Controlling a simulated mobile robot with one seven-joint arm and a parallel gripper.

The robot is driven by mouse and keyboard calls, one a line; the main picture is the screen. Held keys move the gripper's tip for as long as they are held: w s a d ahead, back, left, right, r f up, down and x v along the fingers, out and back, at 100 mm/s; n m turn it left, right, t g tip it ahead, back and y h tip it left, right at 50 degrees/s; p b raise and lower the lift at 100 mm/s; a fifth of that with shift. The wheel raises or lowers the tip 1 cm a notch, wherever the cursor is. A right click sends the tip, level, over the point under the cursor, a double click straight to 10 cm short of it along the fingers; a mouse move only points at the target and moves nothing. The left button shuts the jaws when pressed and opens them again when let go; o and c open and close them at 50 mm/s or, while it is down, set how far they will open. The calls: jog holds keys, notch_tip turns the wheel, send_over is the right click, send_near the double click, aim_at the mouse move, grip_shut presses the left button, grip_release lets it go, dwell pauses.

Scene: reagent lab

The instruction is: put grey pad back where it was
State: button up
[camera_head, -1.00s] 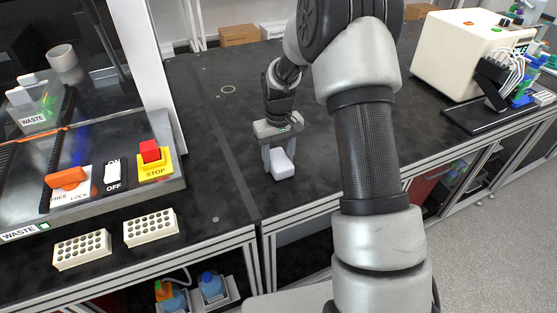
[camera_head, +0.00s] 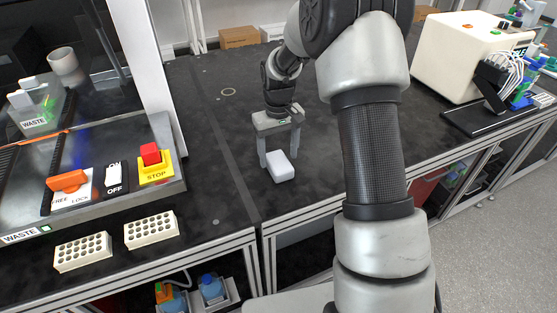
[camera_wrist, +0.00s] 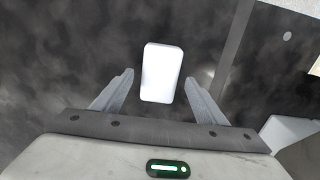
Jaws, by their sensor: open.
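The grey pad (camera_head: 281,168) is a small pale block with rounded edges. It lies on the black bench top near the bench's front edge. My gripper (camera_head: 279,160) is open above and around the pad's back end in the head view. In the wrist view the pad (camera_wrist: 162,72) shows whole and nearly white, beyond and between the two spread fingers of my gripper (camera_wrist: 158,88). Neither finger touches it. No mark of the pad's former place can be made out.
Two white perforated racks (camera_head: 151,229) (camera_head: 83,252) stand at the front left. A panel with a red stop button (camera_head: 151,154) is at the left. A cream machine (camera_head: 464,55) stands at the back right. The bench around the pad is clear.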

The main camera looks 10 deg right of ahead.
aim_at(279, 161)
jog(key=s+r+t, duration=0.1)
jog(key=s+r, duration=0.5)
jog(key=r, duration=0.5)
jog(key=s+r+t, duration=0.1)
jog(key=s+r, duration=0.4)
jog(key=r, duration=0.6)
jog(key=s+r+m+t, duration=0.1)
jog(key=s, duration=0.7)
jog(key=s+r+m+t, duration=0.1)
jog(key=s+t, duration=0.1)
jog(key=s, duration=0.7)
jog(key=shift+r+t+p, duration=0.3)
jog(key=shift+r+p, duration=0.05)
jog(key=shift+p, duration=0.05)
